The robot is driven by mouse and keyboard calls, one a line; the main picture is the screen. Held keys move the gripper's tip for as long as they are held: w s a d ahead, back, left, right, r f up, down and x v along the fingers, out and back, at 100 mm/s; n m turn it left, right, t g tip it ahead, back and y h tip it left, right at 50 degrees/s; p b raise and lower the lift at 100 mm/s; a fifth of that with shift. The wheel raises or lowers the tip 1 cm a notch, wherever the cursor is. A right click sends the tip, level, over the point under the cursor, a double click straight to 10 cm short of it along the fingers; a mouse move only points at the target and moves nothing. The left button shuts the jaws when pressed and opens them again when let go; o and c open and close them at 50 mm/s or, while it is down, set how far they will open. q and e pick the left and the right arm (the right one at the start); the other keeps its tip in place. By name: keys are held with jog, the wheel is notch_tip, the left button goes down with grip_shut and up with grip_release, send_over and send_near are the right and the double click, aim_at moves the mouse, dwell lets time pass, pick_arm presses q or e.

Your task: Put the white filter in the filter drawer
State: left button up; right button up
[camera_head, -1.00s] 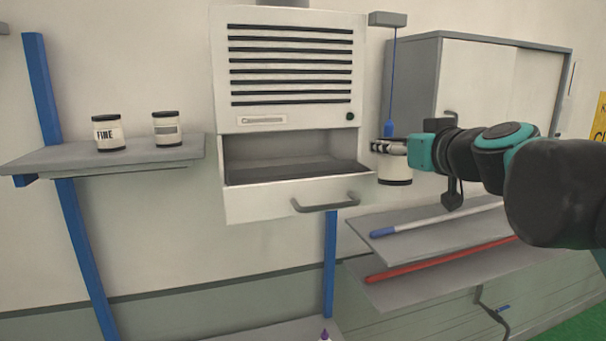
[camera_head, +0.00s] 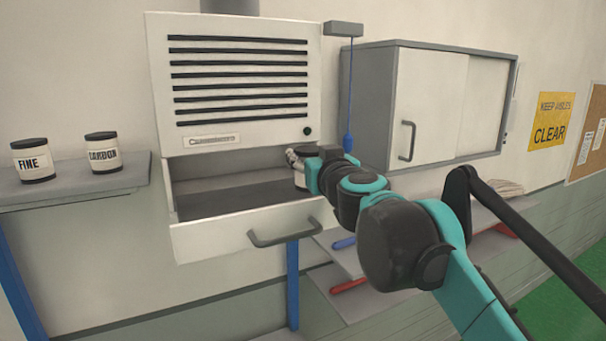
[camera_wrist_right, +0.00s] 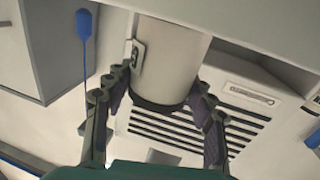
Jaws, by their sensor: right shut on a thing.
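The white filter (camera_head: 300,181) is a white cylinder with a dark rim. My right gripper (camera_head: 299,158) is shut on it, and the right wrist view shows the filter (camera_wrist_right: 170,58) between the two fingers (camera_wrist_right: 165,100). In the head view the filter is at the right end of the open filter drawer (camera_head: 215,238), partly hidden by the gripper. I cannot tell whether it is above the drawer or down inside it. The drawer has a grey handle (camera_head: 285,235) and its visible floor is bare. My left gripper is not in view.
The slatted white unit (camera_head: 240,85) stands above the drawer. A blue pull cord (camera_head: 348,140) hangs close right of the gripper, before a grey cabinet (camera_head: 430,100). Two labelled jars, FINE (camera_head: 33,162) and another (camera_head: 102,152), stand on the left shelf (camera_head: 75,185).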

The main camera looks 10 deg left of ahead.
jog(key=shift+w+a+f, duration=0.2)
jog(key=shift+a, duration=0.1)
jog(key=shift+s+f, duration=0.15)
jog(key=shift+f, duration=0.05)
notch_tip(320, 180, down, 4)
jog(key=shift+a+r+p, duration=0.1)
jog(key=shift+a+p, duration=0.05)
jog(key=shift+p, duration=0.25)
jog(key=o, duration=1.2)
jog(key=shift+f, duration=0.2)
jog(key=shift+o, duration=0.2)
